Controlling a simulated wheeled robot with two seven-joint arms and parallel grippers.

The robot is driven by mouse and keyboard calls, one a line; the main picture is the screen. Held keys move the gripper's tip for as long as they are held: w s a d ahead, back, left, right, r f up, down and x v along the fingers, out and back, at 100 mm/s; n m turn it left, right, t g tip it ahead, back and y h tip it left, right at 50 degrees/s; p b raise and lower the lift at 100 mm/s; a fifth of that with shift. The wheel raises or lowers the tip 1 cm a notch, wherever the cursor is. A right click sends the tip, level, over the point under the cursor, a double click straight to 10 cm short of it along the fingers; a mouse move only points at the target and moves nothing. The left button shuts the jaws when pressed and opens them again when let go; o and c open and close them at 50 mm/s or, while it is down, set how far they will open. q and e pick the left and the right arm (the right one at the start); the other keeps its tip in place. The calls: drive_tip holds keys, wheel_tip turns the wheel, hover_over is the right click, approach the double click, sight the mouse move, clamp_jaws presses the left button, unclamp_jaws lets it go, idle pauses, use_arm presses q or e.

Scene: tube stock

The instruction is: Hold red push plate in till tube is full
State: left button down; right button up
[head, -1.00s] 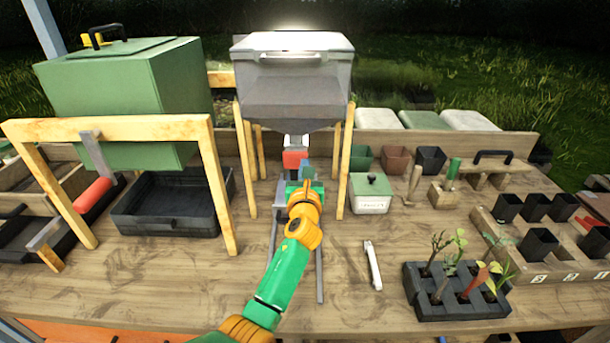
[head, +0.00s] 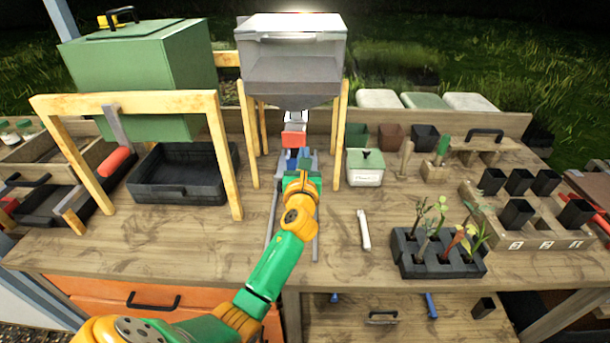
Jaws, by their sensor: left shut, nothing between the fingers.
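The red push plate (head: 294,139) sits under the spout of the grey hopper (head: 292,72). My left gripper (head: 301,177) is shut and empty, in front of and below the plate in the picture, with a visible gap between them. A small blue part (head: 290,158) shows between the plate and my gripper, partly hidden by it; I cannot tell whether it is a tube. No filling level can be seen. My right gripper is not in view.
Wooden legs hold the hopper on both sides. A green bin (head: 140,70) on a wooden frame stands left above a black tray (head: 180,175).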

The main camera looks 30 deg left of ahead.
use_arm(q)
drive_tip(key=shift+a+f+v, duration=0.1)
drive_tip(key=shift+f+v, duration=0.05)
drive_tip(key=shift+v, duration=0.75)
drive_tip(key=shift+a+f+v, duration=0.1)
drive_tip(key=shift+f+v, duration=0.1)
drive_tip(key=shift+v, duration=0.75)
drive_tip(key=shift+a+f+v, duration=0.1)
drive_tip(key=shift+f+v, duration=0.05)
drive_tip(key=shift+v, duration=0.75)
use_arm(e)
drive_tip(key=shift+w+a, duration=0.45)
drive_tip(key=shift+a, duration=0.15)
use_arm(q)
drive_tip(key=shift+s+d+r, duration=0.1)
drive_tip(key=shift+s+d, duration=0.1)
drive_tip(key=shift+s, duration=0.05)
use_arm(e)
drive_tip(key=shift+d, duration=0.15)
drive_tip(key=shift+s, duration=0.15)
